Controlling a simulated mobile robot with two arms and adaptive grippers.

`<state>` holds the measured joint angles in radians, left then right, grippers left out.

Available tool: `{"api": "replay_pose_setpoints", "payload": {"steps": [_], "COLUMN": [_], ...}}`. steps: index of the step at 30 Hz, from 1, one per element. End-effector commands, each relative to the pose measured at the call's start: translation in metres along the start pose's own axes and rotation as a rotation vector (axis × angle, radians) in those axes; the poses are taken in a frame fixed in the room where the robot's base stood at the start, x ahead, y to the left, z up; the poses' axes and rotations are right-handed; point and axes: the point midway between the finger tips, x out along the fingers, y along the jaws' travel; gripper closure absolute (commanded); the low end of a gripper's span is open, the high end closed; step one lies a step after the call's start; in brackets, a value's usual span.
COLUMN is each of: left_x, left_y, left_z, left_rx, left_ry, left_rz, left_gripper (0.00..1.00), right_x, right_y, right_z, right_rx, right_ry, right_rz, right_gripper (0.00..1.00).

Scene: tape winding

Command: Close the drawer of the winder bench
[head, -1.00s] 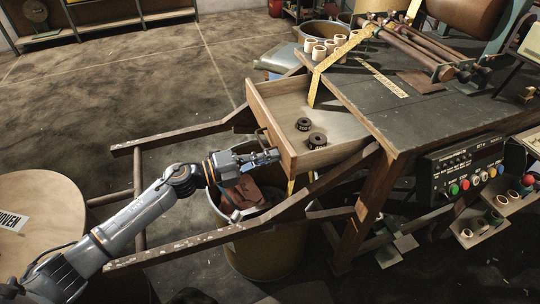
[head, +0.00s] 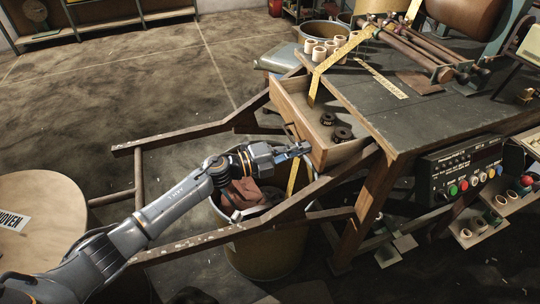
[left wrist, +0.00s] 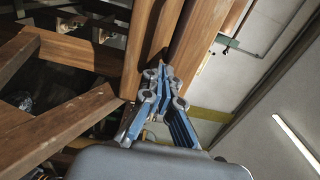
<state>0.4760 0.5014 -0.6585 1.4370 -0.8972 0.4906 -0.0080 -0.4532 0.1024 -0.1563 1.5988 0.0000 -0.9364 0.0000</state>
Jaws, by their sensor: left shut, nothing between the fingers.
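The winder bench (head: 420,113) stands at the right with a dark top and wooden legs. Its wooden drawer (head: 299,120) sticks out part way from the bench's left end. Two dark round pieces (head: 335,127) lie inside the drawer. My left gripper (head: 306,147) is shut and empty, with its tips at the drawer's front face near the lower corner. In the left wrist view the closed fingers (left wrist: 165,80) meet the wooden front (left wrist: 190,50); whether they press on it I cannot tell. My right gripper is not in view.
A wooden frame with rails (head: 225,238) reaches left from the bench, around my left arm. A bin (head: 265,250) with scraps stands below the drawer. A round board (head: 40,215) is at the left.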

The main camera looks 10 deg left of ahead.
Motion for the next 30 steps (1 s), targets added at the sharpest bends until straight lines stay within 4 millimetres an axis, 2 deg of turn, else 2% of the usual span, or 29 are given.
{"api": "replay_pose_setpoints", "payload": {"steps": [1,4,6,15,22,30], "left_x": [0.017,0.043,0.061,0.121,0.143,0.150], "left_y": [-0.002,-0.001,0.000,0.002,0.001,-0.001], "left_z": [-0.001,-0.001,-0.001,0.000,0.000,0.000], "left_rx": [0.001,0.001,0.001,0.001,0.000,0.001], "left_ry": [0.002,0.002,0.002,0.000,0.000,-0.001], "left_rz": [-0.004,-0.003,-0.003,-0.001,0.000,-0.002], "left_gripper": [1.00,1.00,1.00,1.00,1.00,1.00], "right_x": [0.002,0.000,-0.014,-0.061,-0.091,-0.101], "right_y": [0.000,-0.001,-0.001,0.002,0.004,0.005], "right_z": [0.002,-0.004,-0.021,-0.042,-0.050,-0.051], "right_rx": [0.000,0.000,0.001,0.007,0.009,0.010], "right_ry": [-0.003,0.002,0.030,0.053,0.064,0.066], "right_rz": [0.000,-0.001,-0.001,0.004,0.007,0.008], "right_gripper": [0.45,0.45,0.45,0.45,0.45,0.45]}}
